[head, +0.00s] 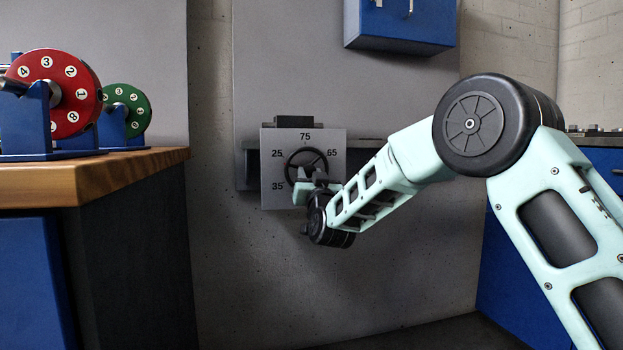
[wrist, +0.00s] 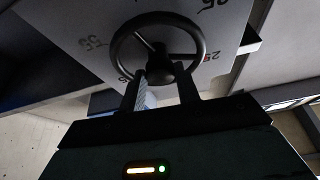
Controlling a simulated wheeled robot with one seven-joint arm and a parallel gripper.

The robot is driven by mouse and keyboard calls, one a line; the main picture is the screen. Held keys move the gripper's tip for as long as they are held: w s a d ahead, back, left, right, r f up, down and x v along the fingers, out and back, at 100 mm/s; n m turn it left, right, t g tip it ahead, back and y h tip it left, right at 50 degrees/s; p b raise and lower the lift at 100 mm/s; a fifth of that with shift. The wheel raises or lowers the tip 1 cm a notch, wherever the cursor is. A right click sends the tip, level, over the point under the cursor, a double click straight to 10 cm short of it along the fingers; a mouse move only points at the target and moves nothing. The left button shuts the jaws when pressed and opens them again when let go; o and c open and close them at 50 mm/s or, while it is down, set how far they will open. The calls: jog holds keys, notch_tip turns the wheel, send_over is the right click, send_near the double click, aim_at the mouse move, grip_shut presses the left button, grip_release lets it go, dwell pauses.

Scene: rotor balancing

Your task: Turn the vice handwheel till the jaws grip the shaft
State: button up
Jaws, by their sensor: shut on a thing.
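The black vice handwheel (head: 306,160) stands in front of a pale dial plate (head: 277,188) with numbers such as 75, 65, 25 and 35 around it. A dark block (head: 293,121), perhaps part of the vice, shows above the plate. My gripper (head: 304,184) is at the lower part of the wheel and covers some of it. In the wrist view the handwheel (wrist: 183,38) fills the top middle, and the two fingers of my gripper (wrist: 163,86) reach up to its lower side, shut on it. The vice jaws and the shaft between them cannot be made out.
A wooden bench (head: 120,172) at the left carries a red numbered rotor (head: 84,92) and a green one (head: 138,100) on blue stands. A blue wall cabinet (head: 400,28) hangs above right of the plate. A shelf (head: 362,144) runs behind the plate. The floor below is clear.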

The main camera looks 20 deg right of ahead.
jog(key=shift+f+m+h, duration=0.1)
jog(key=shift+m+h, duration=0.3)
jog(key=shift+m, duration=0.2)
jog(key=o, duration=1)
jog(key=p+v, duration=0.4)
jog(key=v, duration=1.3)
jog(key=shift+s, duration=0.2)
